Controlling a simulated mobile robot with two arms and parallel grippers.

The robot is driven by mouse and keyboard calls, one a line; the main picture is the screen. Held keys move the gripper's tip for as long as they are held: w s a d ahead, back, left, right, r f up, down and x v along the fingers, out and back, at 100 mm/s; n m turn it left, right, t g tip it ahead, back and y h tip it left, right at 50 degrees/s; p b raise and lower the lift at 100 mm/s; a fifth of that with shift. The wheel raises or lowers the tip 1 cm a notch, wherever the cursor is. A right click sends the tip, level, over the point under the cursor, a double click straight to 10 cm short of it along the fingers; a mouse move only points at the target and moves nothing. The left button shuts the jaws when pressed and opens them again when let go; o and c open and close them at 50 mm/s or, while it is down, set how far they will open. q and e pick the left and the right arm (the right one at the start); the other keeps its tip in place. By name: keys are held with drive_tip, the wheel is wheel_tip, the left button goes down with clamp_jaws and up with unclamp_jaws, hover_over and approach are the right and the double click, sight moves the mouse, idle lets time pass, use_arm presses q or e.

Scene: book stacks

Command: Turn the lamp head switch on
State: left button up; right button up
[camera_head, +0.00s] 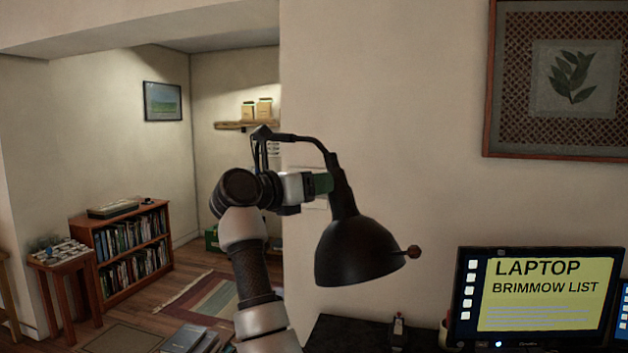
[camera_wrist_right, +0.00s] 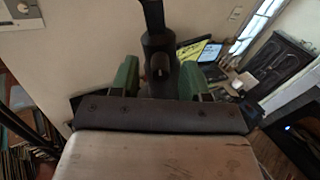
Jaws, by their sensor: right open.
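The lamp has a black dome-shaped head (camera_head: 358,252) hanging from a thin dark arm, its opening facing down. A small brown knob (camera_head: 413,251) sticks out on the right side of the head; it looks like the switch. My right gripper (camera_head: 320,184) is at the lamp's neck, above and left of the head and apart from the knob. In the right wrist view its green fingers stand open on either side of the dark lamp neck (camera_wrist_right: 158,42). Whether they touch it cannot be told. My left gripper is out of view.
A monitor (camera_head: 540,300) stands at lower right on a dark desk (camera_head: 345,335). A low bookcase (camera_head: 130,250) and a rug (camera_head: 205,300) lie farther off at left.

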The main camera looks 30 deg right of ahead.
drive_tip(key=shift+c, duration=0.4)
clamp_jaws()
drive_tip(key=shift+f+m, duration=0.1)
drive_tip(key=shift+m, duration=0.3)
drive_tip(key=m+b, duration=0.2)
drive_tip(key=m, duration=0.6)
drive_tip(key=m+b, duration=0.3)
drive_tip(key=m, duration=0.5)
drive_tip(key=shift+s+r+m+t, duration=0.1)
drive_tip(key=shift+r+m+t, duration=0.1)
drive_tip(key=shift+m+t, duration=0.15)
drive_tip(key=shift+m, duration=0.25)
drive_tip(key=shift+o, duration=0.4)
unclamp_jaws()
drive_tip(key=shift+f, duration=0.1)
